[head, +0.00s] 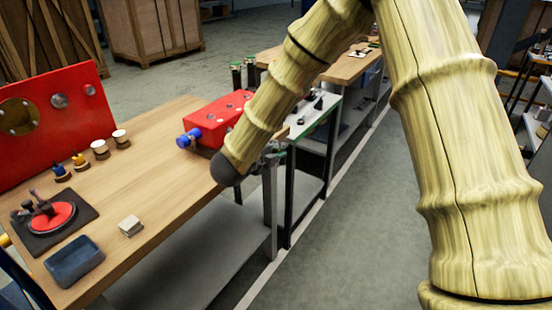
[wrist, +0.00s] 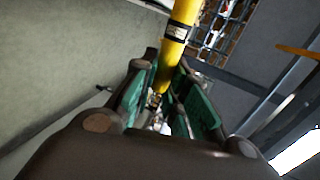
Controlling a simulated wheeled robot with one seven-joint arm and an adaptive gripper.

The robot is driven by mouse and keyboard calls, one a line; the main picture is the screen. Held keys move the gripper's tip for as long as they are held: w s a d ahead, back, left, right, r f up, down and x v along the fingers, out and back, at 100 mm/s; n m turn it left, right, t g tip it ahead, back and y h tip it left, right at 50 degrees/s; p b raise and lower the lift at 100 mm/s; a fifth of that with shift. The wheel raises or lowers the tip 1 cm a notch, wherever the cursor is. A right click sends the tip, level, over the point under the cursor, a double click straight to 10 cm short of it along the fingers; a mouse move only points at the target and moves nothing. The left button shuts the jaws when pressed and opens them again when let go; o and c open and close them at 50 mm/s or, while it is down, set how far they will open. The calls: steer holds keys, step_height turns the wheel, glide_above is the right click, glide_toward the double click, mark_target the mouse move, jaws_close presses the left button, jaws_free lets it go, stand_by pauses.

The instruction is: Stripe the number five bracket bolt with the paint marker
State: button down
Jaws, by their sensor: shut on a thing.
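In the wrist view my gripper (wrist: 170,100), with green-lined fingers, is shut on a yellow cylinder with a dark label band, which looks like the paint marker (wrist: 180,38). The marker sticks out past the fingertips, and its far end leaves the picture. In the head view my arm covers most of the gripper, and I cannot make out the marker there. A red block with a blue round end (head: 213,118) sits at the wooden bench's far right corner, partly behind my arm. I cannot pick out the number five bracket bolt in either view.
The wooden bench (head: 160,190) carries a red panel (head: 50,115), small cups (head: 120,138), a blue-grey tray (head: 74,262), a pale block (head: 131,226) and a red disc on a dark mat (head: 85,213). A narrower bench (head: 325,112) adjoins it. Floor to the right is open.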

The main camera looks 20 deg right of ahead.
steer(key=shift+r, duration=0.1)
steer(key=shift+s+a, duration=0.1)
steer(key=shift+a, duration=0.05)
stand_by(0.3)
steer(key=shift+w+a, duration=0.7)
steer(key=shift+w, duration=0.2)
steer(key=shift+w+a, duration=0.7)
steer(key=shift+w, duration=0.2)
steer(key=shift+w+a, duration=0.15)
stand_by(0.6)
steer(key=shift+r, duration=0.3)
stand_by(0.7)
stand_by(0.7)
